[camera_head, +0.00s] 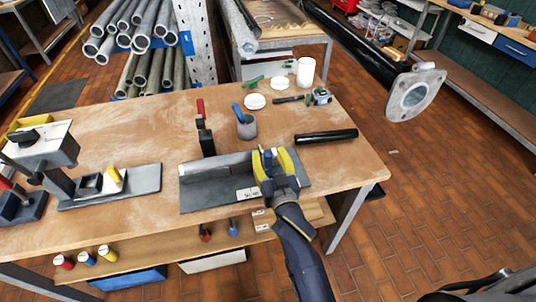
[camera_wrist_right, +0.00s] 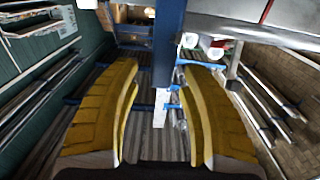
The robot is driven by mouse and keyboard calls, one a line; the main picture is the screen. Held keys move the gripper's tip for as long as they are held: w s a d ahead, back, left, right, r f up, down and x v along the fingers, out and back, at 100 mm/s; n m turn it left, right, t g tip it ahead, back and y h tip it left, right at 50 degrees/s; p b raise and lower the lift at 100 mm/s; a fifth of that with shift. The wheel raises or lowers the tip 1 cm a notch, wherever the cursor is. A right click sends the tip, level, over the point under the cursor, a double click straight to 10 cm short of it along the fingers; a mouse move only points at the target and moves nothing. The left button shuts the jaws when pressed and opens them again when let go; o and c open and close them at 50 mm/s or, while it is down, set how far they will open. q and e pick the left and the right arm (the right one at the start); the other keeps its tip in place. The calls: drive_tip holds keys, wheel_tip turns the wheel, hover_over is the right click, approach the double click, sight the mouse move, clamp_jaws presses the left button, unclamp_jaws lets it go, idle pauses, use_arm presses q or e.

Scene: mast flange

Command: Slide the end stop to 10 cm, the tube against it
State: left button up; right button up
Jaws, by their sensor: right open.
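A grey fixture (camera_head: 222,197) with a raised back edge and a small white label lies near the front edge of the wooden bench. My right gripper (camera_head: 276,162), with yellow fingers, is over the right part of this fixture. A black tube (camera_head: 326,136) lies on the bench, right of and behind the fixture. My left gripper is not in view.
A red-handled tool (camera_head: 205,130) and a grey cup (camera_head: 246,127) with a blue-handled item stand behind the fixture. White round lids (camera_head: 255,101) and a white container (camera_head: 305,72) are farther back. Another grey plate (camera_head: 140,182) with blocks lies to the left.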

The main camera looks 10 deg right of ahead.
drive_tip(key=s, duration=1.1)
drive_tip(key=shift+d, duration=0.45)
drive_tip(key=shift+s, duration=0.1)
drive_tip(key=s+d+f+n+g+h, duration=0.3)
drive_tip(key=s+d+f+g, duration=0.3)
drive_tip(key=d+f, duration=0.4)
drive_tip(key=s+d+f+n+g+h, duration=0.3)
drive_tip(key=s+d+f+g, duration=0.35)
drive_tip(key=d, duration=0.55)
drive_tip(key=s+a+f+g+y, duration=0.1)
drive_tip(key=s+a+f+y, duration=0.15)
drive_tip(key=f, duration=1.45)
drive_tip(key=s+a+f+y, duration=0.15)
drive_tip(key=a+f, duration=0.25)
drive_tip(key=f, duration=1.2)
drive_tip(key=s+f+m+g, duration=0.3)
drive_tip(key=s+f, duration=1.6)
drive_tip(key=s, duration=0.3)
drive_tip(key=shift+d+f, duration=0.2)
drive_tip(key=shift+f, duration=0.15)
